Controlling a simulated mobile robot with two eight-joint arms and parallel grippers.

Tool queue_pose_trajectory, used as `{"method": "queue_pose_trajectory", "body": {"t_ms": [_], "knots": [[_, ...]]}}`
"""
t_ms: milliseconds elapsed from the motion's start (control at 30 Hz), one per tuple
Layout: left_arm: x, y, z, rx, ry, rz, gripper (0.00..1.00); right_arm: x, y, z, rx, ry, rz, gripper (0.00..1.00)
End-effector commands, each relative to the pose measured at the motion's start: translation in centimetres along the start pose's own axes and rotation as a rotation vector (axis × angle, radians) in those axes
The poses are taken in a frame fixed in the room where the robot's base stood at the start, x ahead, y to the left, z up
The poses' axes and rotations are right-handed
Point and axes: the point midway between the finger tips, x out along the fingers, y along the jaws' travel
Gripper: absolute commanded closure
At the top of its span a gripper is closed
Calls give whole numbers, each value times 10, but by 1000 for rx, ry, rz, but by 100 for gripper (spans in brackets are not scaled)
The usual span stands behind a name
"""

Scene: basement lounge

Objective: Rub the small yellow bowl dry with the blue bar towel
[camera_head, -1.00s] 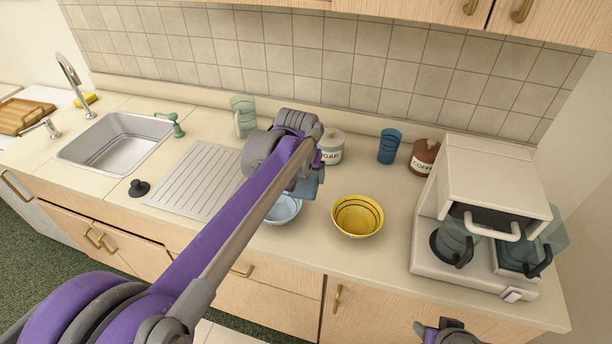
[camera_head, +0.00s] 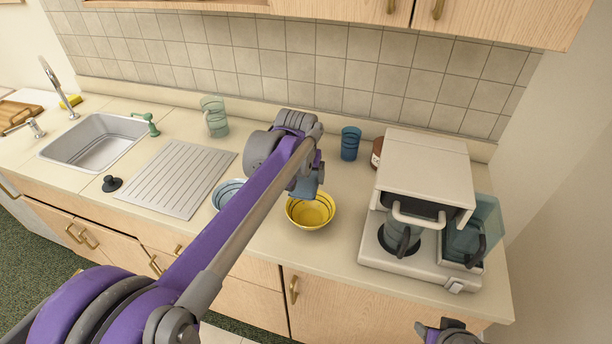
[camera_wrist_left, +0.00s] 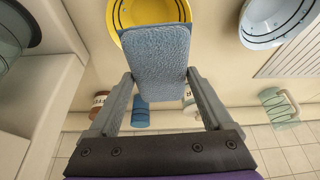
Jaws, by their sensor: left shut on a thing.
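The small yellow bowl (camera_head: 312,214) with dark rings stands upright on the counter, just right of and below my left gripper in the head view. My left gripper (camera_head: 306,178) is shut on the folded blue bar towel (camera_wrist_left: 155,60); the towel's lower part shows under it (camera_head: 304,188). In the left wrist view the towel overlaps part of the yellow bowl (camera_wrist_left: 150,12); whether they touch I cannot tell. My right arm's dark end (camera_head: 448,332) shows at the bottom edge, its jaws unclear.
A pale blue bowl (camera_head: 228,192) stands left of the yellow one, partly behind my left arm. The coffee machine (camera_head: 425,170) stands right. A blue cup (camera_head: 350,143), a brown jar (camera_head: 377,152) and a green glass mug (camera_head: 214,117) stand behind. Counter in front of the yellow bowl is clear.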

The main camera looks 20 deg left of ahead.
Motion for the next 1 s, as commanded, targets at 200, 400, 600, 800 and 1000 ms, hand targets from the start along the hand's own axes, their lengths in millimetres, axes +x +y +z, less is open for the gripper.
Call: {"method": "queue_pose_trajectory", "body": {"t_ms": [200,400,600,800,1000], "knots": [[7,0,5,0,-2,0,61,4,0,6,0,-6,0,50],[15,0,11,0,-2,-1,61,8,0,13,0,-13,0,50],[24,0,17,0,-1,-1,61,13,0,20,0,-20,0,50],[32,1,23,0,-2,-1,61,18,0,26,0,-26,0,50],[41,1,29,-1,-2,-1,61,23,0,33,0,-32,0,50]]}}
